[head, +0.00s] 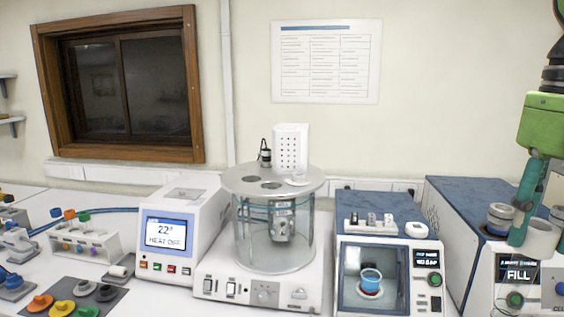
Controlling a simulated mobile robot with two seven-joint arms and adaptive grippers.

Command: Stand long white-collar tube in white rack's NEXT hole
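The white rack (104,246) stands at the left of the bench. Tubes with blue, orange and green caps stand in it, and its individual holes are too small to make out. My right gripper (522,232) hangs at the right edge, with its teal finger against a white collar (541,238). A clear part seems to show below the collar, so this looks like the long white-collar tube, held in front of the right machine. The other finger is not clearly seen, and the tube's lower end is hard to make out. My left gripper is not in view.
A heater unit (179,211), a glass bath (246,235) and a blue-topped tester (345,262) stand between the gripper and the rack. A grey mat with coloured caps (62,309) lies before the rack. The machine marked FILL (483,270) stands at right.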

